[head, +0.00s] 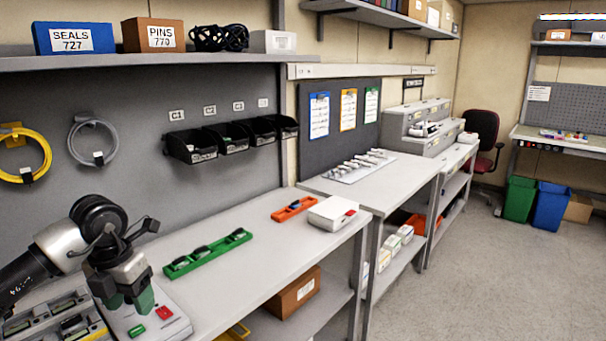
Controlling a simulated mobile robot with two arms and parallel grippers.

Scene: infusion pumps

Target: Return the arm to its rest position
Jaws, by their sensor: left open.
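My left arm comes in from the left, and my left gripper (130,301) points down with its green-padded fingers apart. I see nothing held between the fingers. The gripper is over a white device (172,326) with a green and a red button at the bench's near end. The gripper hides part of this device, and I cannot tell whether the fingertips touch it. My right gripper is out of view.
A green rack (208,254) with dark parts, an orange rack (293,209) and a white box (332,213) with a red button stand along the bench (255,268). A grey tray (45,329) is at bottom left. Black bins (192,147) hang on the wall.

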